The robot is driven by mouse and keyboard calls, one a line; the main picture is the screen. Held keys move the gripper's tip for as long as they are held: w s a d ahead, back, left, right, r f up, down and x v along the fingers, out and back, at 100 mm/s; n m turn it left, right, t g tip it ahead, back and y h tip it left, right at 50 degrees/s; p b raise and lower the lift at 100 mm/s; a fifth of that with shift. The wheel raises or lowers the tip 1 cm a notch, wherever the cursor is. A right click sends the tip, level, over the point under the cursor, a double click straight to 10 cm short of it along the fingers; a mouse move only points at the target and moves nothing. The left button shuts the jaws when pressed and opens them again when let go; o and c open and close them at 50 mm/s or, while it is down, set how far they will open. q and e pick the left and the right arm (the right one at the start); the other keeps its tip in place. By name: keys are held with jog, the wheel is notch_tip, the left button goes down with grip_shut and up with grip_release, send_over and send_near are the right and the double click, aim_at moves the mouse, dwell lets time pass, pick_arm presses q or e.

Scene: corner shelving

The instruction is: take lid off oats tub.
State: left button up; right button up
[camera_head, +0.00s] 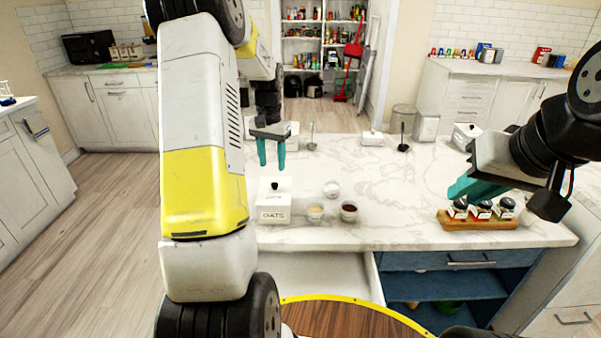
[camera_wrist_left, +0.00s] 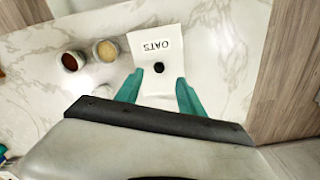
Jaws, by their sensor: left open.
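The white oats tub (camera_head: 273,214) stands on the marble counter, with "OATS" on its front. Its lid (camera_head: 268,188) is on, with a small black knob (camera_head: 275,186) on top. My left gripper (camera_head: 272,166) is open above the tub, its teal fingers pointing down. In the left wrist view the tub (camera_wrist_left: 155,42) shows with its knob (camera_wrist_left: 158,68) between the fingers of the left gripper (camera_wrist_left: 160,82), apart from both. My right gripper (camera_head: 455,192) is at the right above the counter; its finger gap cannot be made out.
Small bowls stand right of the tub, one pale (camera_head: 315,212), one dark red (camera_head: 349,211) and one white (camera_head: 332,188). A wooden rack (camera_head: 478,222) with several jars is at the right. An open drawer (camera_head: 315,275) lies below the counter edge.

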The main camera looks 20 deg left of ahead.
aim_at(274, 183)
pick_arm(q)
jog(key=f, duration=0.7)
jog(key=shift+w+f, duration=0.35)
jog(key=shift+f, duration=0.05)
jog(key=shift+c, duration=0.3)
grip_shut()
